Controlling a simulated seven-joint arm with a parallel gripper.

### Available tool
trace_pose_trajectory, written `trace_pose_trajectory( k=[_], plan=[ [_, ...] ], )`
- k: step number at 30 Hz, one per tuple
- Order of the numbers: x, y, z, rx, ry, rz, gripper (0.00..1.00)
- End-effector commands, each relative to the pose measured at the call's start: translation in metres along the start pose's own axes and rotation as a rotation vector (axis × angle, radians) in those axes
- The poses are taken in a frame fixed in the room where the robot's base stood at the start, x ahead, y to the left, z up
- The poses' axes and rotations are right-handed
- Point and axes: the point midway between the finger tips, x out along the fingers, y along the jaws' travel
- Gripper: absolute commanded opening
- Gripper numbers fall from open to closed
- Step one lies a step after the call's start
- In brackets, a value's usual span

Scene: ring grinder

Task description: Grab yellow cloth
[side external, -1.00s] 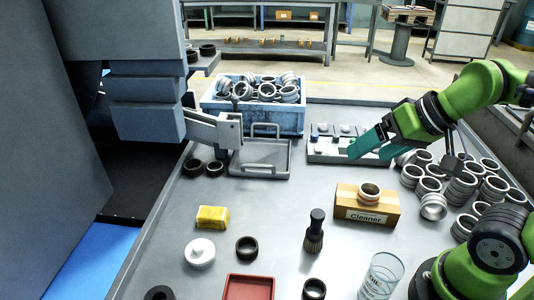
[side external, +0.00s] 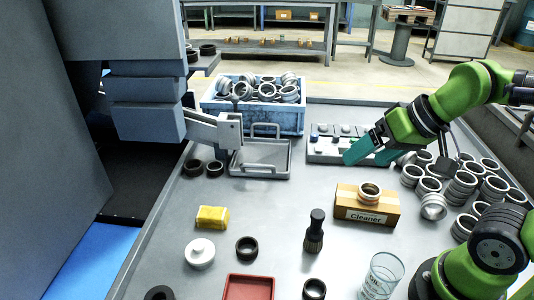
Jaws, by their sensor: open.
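The yellow cloth (side external: 212,218) lies folded on the grey table, left of centre, just behind a white round container. My gripper (side external: 354,156) has teal fingers and hangs in the air at the right, in front of the grey fixture block. It is well to the right of the cloth and farther back, apart from it. It is open, and nothing shows between its fingers.
A Cleaner box (side external: 366,206) with a ring on top, a dark brush (side external: 315,232) and a black ring (side external: 247,249) stand between. A white container (side external: 200,253), red tray (side external: 248,287) and glass (side external: 382,277) are in front. Several metal rings (side external: 462,188) crowd the right. A grey tray (side external: 261,172) is behind.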

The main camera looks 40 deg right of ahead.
Motion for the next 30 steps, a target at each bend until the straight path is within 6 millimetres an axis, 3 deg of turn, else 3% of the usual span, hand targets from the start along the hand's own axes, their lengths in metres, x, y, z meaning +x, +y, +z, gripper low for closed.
trace_pose_trajectory(
  k=[8,21,23,25,30],
  plan=[
    [0.061,-0.047,-0.027,-0.206,-0.194,0.028,0.85],
    [0.201,-0.155,-0.058,-0.848,-0.344,-0.108,0.85],
    [0.210,-0.168,-0.065,-0.931,-0.325,-0.134,0.85],
    [0.206,-0.178,-0.079,-1.008,-0.282,-0.150,0.85],
    [0.216,-0.176,-0.075,-1.065,-0.281,-0.157,0.85]
  ],
)
